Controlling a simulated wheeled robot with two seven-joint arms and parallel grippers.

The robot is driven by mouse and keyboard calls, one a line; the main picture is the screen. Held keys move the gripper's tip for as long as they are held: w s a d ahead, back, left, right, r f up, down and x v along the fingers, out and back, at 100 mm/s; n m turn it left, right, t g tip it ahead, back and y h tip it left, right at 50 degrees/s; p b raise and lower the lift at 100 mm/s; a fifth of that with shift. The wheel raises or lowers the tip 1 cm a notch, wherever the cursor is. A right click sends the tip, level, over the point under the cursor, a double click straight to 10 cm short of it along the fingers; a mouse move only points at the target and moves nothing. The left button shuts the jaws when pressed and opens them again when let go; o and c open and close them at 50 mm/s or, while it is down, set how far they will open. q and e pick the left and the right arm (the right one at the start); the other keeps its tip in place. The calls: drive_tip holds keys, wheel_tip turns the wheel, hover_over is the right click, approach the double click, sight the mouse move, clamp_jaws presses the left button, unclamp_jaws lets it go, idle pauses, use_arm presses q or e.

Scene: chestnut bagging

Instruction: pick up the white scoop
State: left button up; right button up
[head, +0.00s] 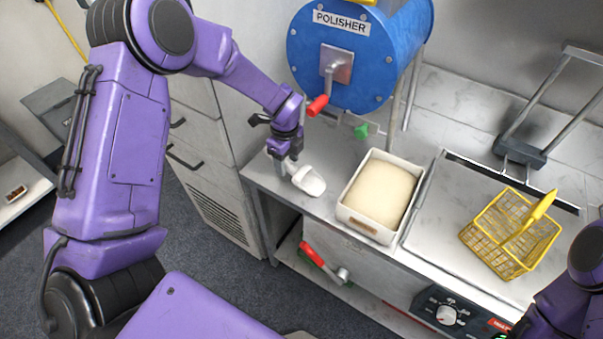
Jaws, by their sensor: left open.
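The white scoop (310,182) lies at the left end of the counter, its bowl toward the lower right and its handle toward the upper left. My left gripper (287,157) points down right at the handle end of the scoop. Its jaws are open, and the fingertips are small and partly merge with the handle, so I cannot tell whether they touch it. My right arm shows only in part at the lower right corner, and its gripper is not visible.
A white bin (350,217) of pale grain stands right of the scoop. A yellow wire basket (511,234) sits further right on the fryer top. A blue polisher (345,60) with a red-handled crank stands behind. The counter's front edge is close to the scoop.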

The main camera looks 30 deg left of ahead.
sight(287, 163)
use_arm(q)
drive_tip(key=shift+s, duration=0.1)
clamp_jaws()
wheel_tip(287, 163, up, 18)
drive_tip(key=b, duration=0.3)
